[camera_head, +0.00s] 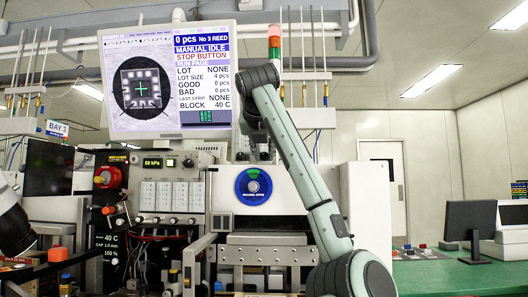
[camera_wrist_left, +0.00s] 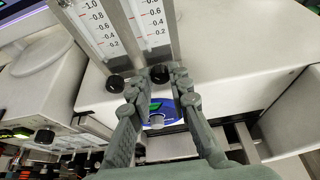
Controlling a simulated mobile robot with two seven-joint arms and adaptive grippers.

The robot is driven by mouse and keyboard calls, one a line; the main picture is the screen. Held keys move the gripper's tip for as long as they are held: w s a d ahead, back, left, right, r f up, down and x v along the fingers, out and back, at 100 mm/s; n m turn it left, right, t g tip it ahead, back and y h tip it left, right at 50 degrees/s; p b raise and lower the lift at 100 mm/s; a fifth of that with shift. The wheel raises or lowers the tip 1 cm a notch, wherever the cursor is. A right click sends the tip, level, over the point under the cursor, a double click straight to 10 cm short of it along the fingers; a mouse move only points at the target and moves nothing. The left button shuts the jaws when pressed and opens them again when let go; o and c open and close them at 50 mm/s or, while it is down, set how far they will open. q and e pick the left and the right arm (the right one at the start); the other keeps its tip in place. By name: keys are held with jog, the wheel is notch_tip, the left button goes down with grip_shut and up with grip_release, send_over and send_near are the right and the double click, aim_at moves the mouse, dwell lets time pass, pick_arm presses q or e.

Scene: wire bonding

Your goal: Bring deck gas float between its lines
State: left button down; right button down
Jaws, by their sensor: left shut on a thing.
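Two flow meters with printed scales stand side by side in the left wrist view, a left one (camera_wrist_left: 95,25) and a right one (camera_wrist_left: 151,20). I cannot make out a float, its lines or a gas label on either. A black knob (camera_wrist_left: 115,83) sits below the left meter and another black knob (camera_wrist_left: 159,73) below the right one. My left gripper (camera_wrist_left: 157,80) has its fingers on both sides of the right knob and is shut on it. In the head view my arm and the monitor hide the meters. My right gripper is not visible.
The monitor (camera_head: 172,80) hangs close to my arm at upper left. A blue disc (camera_head: 253,186) is on the white machine front below the gripper. A control panel (camera_head: 165,185) with a lit display stands left. A green bench (camera_head: 450,275) with a dark screen is right.

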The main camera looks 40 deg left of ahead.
pick_arm(q)
jog(key=n+h+b, duration=0.1)
jog(key=n+t, duration=0.1)
jog(key=n, duration=0.1)
jog(key=shift+s+a+f+t+h+b, duration=0.1)
jog(key=shift+s+f+t+h+b, duration=0.05)
jog(key=shift+t+h+b, duration=0.2)
jog(key=shift+n, duration=0.3)
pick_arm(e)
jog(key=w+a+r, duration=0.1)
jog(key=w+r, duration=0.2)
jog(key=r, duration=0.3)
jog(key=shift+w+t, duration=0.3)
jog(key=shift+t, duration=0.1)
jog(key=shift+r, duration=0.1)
pick_arm(q)
jog(key=c, duration=1.4)
grip_release()
